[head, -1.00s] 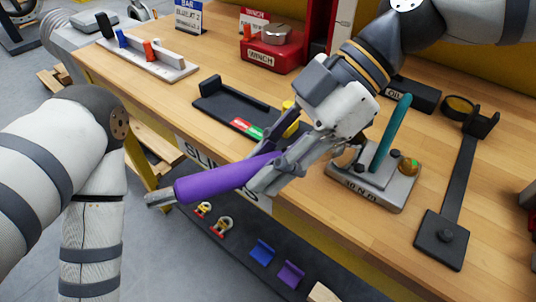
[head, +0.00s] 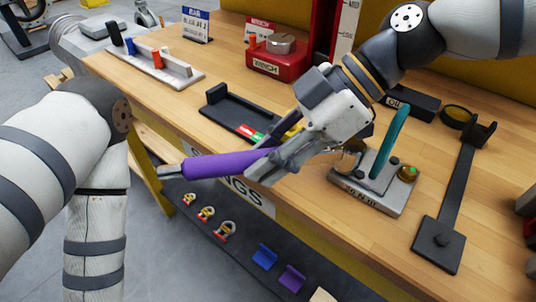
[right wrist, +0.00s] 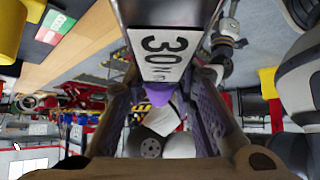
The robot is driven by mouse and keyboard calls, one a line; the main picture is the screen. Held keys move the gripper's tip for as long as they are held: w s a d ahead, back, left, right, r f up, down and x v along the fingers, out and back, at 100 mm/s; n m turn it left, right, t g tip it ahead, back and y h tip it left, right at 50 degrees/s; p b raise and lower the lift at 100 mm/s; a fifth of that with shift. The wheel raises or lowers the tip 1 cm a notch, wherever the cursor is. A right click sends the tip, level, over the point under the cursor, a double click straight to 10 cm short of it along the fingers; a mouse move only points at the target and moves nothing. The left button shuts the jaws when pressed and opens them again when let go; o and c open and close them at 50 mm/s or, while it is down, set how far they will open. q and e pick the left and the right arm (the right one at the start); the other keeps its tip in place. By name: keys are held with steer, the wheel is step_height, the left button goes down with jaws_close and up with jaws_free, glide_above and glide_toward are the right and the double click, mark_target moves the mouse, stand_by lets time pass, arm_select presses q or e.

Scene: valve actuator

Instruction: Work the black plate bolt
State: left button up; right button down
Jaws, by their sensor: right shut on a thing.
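A black plate (head: 229,112) with raised ends lies near the bench's front edge. It carries a red and green label (head: 250,134) and a yellow part (head: 293,130), mostly hidden behind my right gripper. The label and yellow part also show at the top left in the right wrist view (right wrist: 55,28). My right gripper (head: 264,167) is shut on a purple bar (head: 222,165) with a grey tip. It holds the bar in the air, in front of the plate and past the bench edge. My left arm is at the left; its gripper cannot be made out.
A grey base (head: 376,190) with a teal lever (head: 391,142) and brass knob stands right of my right gripper. A long black strip (head: 458,190) lies farther right. A red winch (head: 276,58) stands behind. Shackles and hooks sit on a low front shelf (head: 240,255).

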arm_select(q)
steer(key=shift+w+r+t+p, duration=0.3)
steer(key=shift+w+r+p, duration=0.2)
steer(key=shift+w+r, duration=0.2)
arm_select(e)
steer(key=shift+w+a+m+t, duration=0.2)
steer(key=shift+w+m+t, duration=0.6)
steer(key=shift+w+m, duration=0.3)
arm_select(q)
steer(key=shift+w, duration=0.1)
arm_select(e)
steer(key=shift+w+r, duration=0.1)
steer(key=shift+w, duration=0.05)
steer(key=shift+w+m+t, duration=0.4)
steer(key=shift+w+t, duration=0.05)
steer(key=shift+t, duration=0.05)
arm_select(q)
steer(key=shift+w+r, duration=0.2)
steer(key=shift+w, duration=0.05)
arm_select(e)
steer(key=shift+w+m+t, duration=0.4)
steer(key=shift+w+m, duration=0.2)
steer(key=shift+w, duration=0.1)
steer(key=shift+w+m, duration=0.15)
steer(key=shift+m, duration=0.15)
steer(key=shift+w+d+m+t, duration=0.25)
steer(key=shift+w+m+t, duration=0.55)
steer(key=shift+w, duration=0.05)
